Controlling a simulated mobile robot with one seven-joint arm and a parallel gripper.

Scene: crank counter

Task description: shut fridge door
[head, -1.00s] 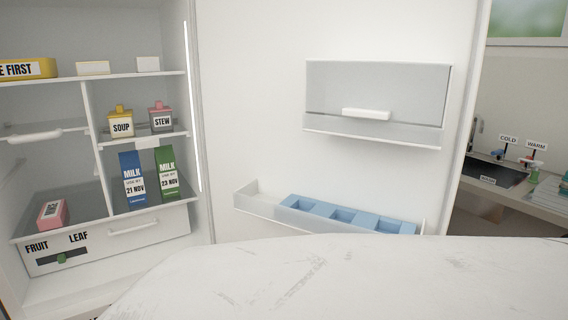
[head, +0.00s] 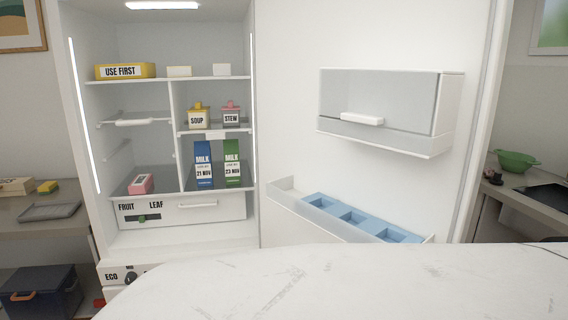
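The fridge door (head: 290,130) stands wide open on the right of the fridge in the head view, its inner face turned towards me. It carries a clear-fronted covered compartment (head: 375,100) and a lower shelf holding a blue tray with several wells (head: 350,216). The lit fridge interior (head: 135,55) shows to its left, with cartons, tubs and boxes on the shelves. My gripper is not in view. A large pale scuffed surface fills the bottom of the picture and hides the lower part of the door.
A counter with a grey tray (head: 50,211) is left of the fridge, above a dark blue bin (head: 40,292). Right of the door is another counter with a green colander (head: 517,160). The fridge's drawer (head: 182,209) appears shut.

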